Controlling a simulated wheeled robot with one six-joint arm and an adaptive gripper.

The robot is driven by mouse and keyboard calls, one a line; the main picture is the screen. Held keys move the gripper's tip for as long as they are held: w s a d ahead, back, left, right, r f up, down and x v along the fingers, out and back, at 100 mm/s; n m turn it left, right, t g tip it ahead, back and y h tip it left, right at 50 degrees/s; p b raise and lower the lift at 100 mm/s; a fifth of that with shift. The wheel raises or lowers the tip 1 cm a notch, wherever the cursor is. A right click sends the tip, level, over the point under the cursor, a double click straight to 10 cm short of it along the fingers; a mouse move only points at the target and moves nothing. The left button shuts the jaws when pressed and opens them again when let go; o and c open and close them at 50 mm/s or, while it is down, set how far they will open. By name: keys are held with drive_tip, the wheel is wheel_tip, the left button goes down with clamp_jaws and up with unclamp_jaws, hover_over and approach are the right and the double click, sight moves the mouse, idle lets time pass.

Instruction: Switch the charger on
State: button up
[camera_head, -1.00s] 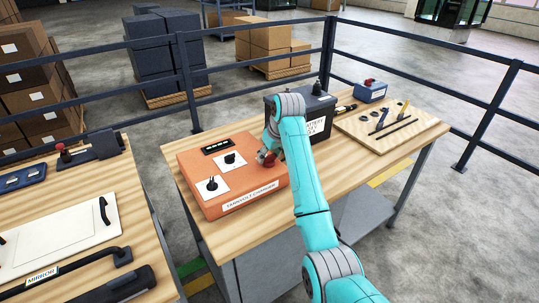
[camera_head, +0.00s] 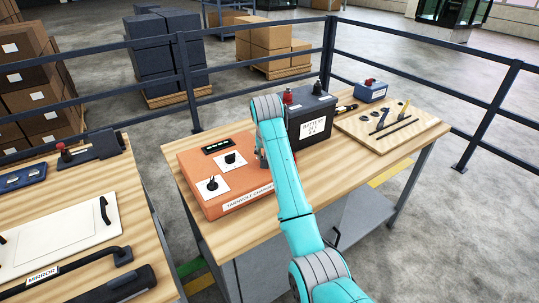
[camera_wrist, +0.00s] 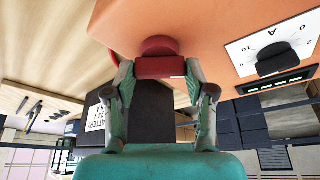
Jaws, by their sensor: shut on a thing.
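The charger (camera_head: 193,167) is an orange box at the left end of the wooden table. Its top has a dark display with green marks and two white panels with black knobs. In the wrist view, a red knob (camera_wrist: 157,46) with a round base and a bar-shaped grip stands on the orange face (camera_wrist: 205,30). My gripper (camera_wrist: 160,70) is shut on this red knob, one finger at each end of its bar. In the head view my arm hides the knob and most of the gripper, at the charger's right side.
A dark battery (camera_head: 312,118) with a red and a black terminal piece stands close right of the charger. A tool board (camera_head: 425,128) and a small blue box (camera_head: 370,91) lie farther right. A second table (camera_head: 120,190) stands left across a gap. Dark railings run behind.

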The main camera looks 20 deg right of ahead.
drive_tip(key=m+h, duration=0.1)
drive_tip(key=m, duration=0.1)
drive_tip(key=m+g, duration=0.1)
drive_tip(key=m, duration=0.2)
drive_tip(key=shift+a+m+h, duration=0.1)
drive_tip(key=shift+m+h, duration=0.2)
drive_tip(key=shift+h, duration=0.1)
drive_tip(key=m+g, duration=0.1)
drive_tip(key=m, duration=0.1)
drive_tip(key=m+g+h, duration=0.1)
drive_tip(key=m, duration=0.2)
drive_tip(key=shift+w, duration=0.15)
drive_tip(key=o, duration=1.2)
drive_tip(key=shift+c, duration=0.2)
drive_tip(key=shift+a+r, duration=0.1)
drive_tip(key=shift+a+r, duration=0.15)
drive_tip(key=shift+r, duration=0.1)
drive_tip(key=s+a, duration=0.1)
drive_tip(key=a, duration=0.2)
drive_tip(key=s+a, duration=0.1)
drive_tip(key=a, duration=0.3)
drive_tip(key=s+a, duration=0.1)
drive_tip(key=a, duration=0.3)
drive_tip(key=shift+s+a+r, duration=0.15)
drive_tip(key=shift+s+a, duration=0.1)
drive_tip(key=shift+s, duration=0.05)
